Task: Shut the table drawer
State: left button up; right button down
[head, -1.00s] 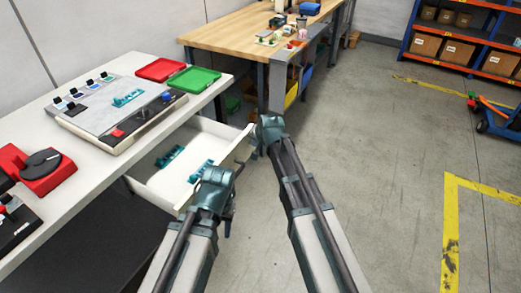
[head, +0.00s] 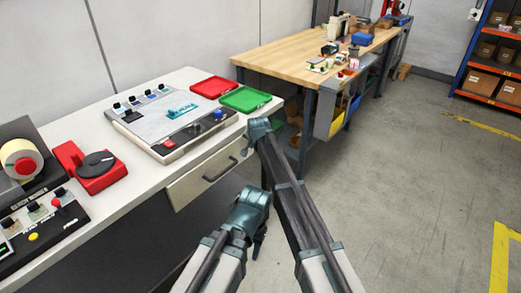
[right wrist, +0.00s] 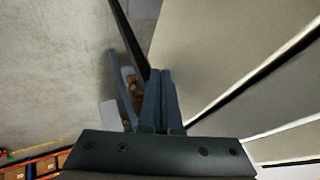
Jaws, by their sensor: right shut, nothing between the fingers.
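The table drawer (head: 205,178) is in the head view under the white table's front edge. Its pale front with a dark bar handle (head: 220,170) looks flush or nearly flush with the table, and its inside is hidden. My right gripper (right wrist: 160,80) is shut and empty in the right wrist view, beside pale panels. In the head view its wrist is at the right end of the drawer front; contact cannot be told. My left gripper (head: 258,238) is low in front of the table, apart from the drawer, its fingers mostly hidden.
On the white table (head: 130,185) are a control panel (head: 165,115), a red tray (head: 212,88), a green tray (head: 245,99) and a red device (head: 90,170). A wooden workbench (head: 285,58) stands behind. The floor at right is clear.

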jog(key=shift+w+a, duration=0.4)
jog(key=shift+a, duration=0.1)
jog(key=shift+a+r, duration=0.1)
jog(key=s+d+r+p, duration=0.5)
jog(key=s+r+p, duration=0.3)
jog(key=shift+s+d, duration=0.2)
jog(key=shift+s, duration=0.05)
jog(key=shift+d+f, duration=0.1)
dwell(0.3)
